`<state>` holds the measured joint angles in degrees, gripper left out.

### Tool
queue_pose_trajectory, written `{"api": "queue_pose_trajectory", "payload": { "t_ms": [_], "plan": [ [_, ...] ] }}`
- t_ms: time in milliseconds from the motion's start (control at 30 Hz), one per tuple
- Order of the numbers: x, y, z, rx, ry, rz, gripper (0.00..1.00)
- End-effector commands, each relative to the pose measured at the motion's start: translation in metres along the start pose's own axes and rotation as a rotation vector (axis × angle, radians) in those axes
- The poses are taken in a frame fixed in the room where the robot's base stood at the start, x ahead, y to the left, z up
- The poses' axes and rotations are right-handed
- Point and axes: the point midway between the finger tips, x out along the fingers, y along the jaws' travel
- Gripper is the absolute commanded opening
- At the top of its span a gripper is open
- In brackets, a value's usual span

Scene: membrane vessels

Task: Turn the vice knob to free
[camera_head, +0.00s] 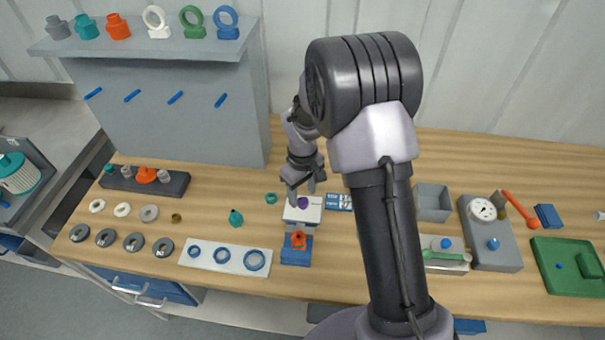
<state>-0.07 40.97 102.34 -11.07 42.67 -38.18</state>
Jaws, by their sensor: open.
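A small pale block (296,214) with a purple knob (302,202) on top stands on the bench, and this looks like the vice. A blue base (296,256) with an orange part (298,240) is directly in front of it. My gripper (301,189) points down over the purple knob with its fingers open, one to each side. It is very close to the knob; I cannot tell whether it touches. The picture is too small to show the knob's angle or any mark on it.
A white plate with blue rings (226,257) lies left of the blue base. A teal fitting (236,217) and a teal ring (271,198) are nearby. Right of my arm are a grey tray (433,203) and a gauge unit (489,240). My arm hides part of the bench.

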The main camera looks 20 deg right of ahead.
Motion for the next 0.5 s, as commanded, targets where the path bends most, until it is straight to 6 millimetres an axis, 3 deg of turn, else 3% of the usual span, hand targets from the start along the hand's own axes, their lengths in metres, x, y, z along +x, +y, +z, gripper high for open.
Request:
{"api": "queue_pose_trajectory", "payload": {
  "t_ms": [33,300,500],
  "plan": [
    [-0.018,0.001,-0.001,0.0,0.005,0.002,0.52],
    [-0.104,0.001,-0.001,0.001,0.005,0.003,0.52],
    [-0.143,0.0,-0.001,0.001,0.003,0.002,0.52]
  ]
}}
